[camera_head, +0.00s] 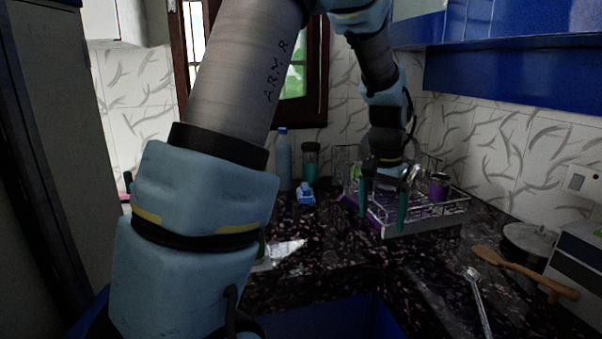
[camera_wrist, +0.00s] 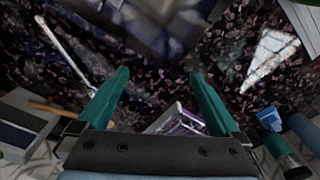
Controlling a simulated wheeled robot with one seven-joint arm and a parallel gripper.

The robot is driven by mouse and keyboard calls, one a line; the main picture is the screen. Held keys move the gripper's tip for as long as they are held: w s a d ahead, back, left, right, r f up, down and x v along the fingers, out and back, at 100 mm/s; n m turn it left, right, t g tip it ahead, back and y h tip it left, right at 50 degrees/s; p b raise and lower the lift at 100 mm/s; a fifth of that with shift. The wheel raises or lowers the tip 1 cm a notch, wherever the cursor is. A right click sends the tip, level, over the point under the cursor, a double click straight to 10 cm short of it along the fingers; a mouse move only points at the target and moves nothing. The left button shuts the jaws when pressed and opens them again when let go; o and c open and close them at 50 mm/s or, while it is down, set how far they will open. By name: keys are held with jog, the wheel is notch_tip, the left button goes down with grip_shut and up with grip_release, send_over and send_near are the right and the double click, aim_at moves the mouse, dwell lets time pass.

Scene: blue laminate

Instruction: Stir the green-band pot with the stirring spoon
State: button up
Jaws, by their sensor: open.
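My gripper (camera_head: 383,210) is open and empty, fingers pointing down, in front of the dish rack in the head view. Its two green fingers also show in the wrist view (camera_wrist: 160,76), with nothing between the tips. A long metal spoon (camera_head: 479,298) lies on the dark counter at the right; the wrist view shows it at upper left (camera_wrist: 66,47). A wooden spatula (camera_head: 522,269) lies beside it. I cannot tell which one is the stirring spoon. A lidded pot (camera_head: 528,240) stands behind the spatula; I see no green band on it. My arm hides the counter's left part.
The wire dish rack (camera_head: 428,222) holds a purple cup (camera_head: 438,187). A grey appliance (camera_head: 578,258) stands at far right. A blue bottle (camera_head: 283,160), a green jar (camera_head: 311,163) and a small blue object (camera_head: 305,194) stand at the back. Blue cabinets (camera_head: 510,80) hang above.

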jog(key=s+a+f+n, duration=0.1)
jog(key=s+a+n, duration=0.2)
jog(key=a, duration=0.9)
jog(key=s+a+f+n+t, duration=0.1)
jog(key=s+a+n, duration=0.3)
jog(key=a, duration=0.9)
jog(key=shift+s+f+n, duration=0.3)
jog(key=shift+s+f, duration=0.1)
jog(key=shift+s, duration=0.3)
